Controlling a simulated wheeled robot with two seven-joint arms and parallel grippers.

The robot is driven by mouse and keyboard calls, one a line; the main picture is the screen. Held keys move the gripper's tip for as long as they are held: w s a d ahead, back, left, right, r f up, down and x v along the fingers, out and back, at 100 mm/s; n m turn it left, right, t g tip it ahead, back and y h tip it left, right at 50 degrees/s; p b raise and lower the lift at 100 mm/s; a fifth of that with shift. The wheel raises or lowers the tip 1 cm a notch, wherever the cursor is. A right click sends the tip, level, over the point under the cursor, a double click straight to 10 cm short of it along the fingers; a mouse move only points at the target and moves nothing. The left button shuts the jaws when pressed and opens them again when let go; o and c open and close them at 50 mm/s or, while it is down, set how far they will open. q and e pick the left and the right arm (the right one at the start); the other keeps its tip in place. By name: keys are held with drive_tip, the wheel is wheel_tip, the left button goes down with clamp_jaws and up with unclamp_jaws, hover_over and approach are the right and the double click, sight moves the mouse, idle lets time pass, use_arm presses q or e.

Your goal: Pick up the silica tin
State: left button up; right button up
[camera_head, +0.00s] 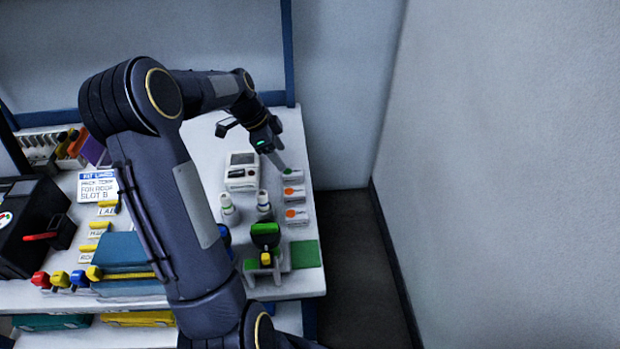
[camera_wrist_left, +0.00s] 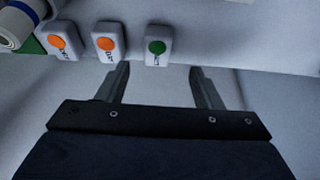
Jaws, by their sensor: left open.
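Three small white tins stand in a row near the right edge of the table. One has a green dot (camera_head: 291,175) and two have orange dots, a middle one (camera_head: 293,194) and a nearer one (camera_head: 297,216). The lettering is too small to tell which is the silica tin. My left gripper (camera_head: 278,163) is at the green-dot tin, at the far end of the row. In the left wrist view the open fingers (camera_wrist_left: 159,68) point at the green-dot tin (camera_wrist_left: 158,46), which lies just past the fingertips, between their lines. Nothing is held. My right gripper is not in view.
A white device (camera_head: 242,171) and two white bottles (camera_head: 229,210) stand left of the tins. A black and green stand (camera_head: 265,236) and a green mat (camera_head: 306,254) lie nearer. The wall and floor gap (camera_head: 350,260) are to the right.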

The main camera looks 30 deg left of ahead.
sight(292, 171)
use_arm(q)
drive_tip(key=x, duration=0.2)
drive_tip(key=b+x, duration=0.1)
drive_tip(key=x, duration=0.1)
drive_tip(key=b+x, duration=0.1)
drive_tip(key=x, duration=0.1)
drive_tip(key=shift+w+d+f, duration=0.1)
drive_tip(key=shift+d+f, duration=0.15)
drive_tip(key=shift+d, duration=0.15)
drive_tip(key=c, duration=1)
drive_tip(key=shift+r, duration=0.15)
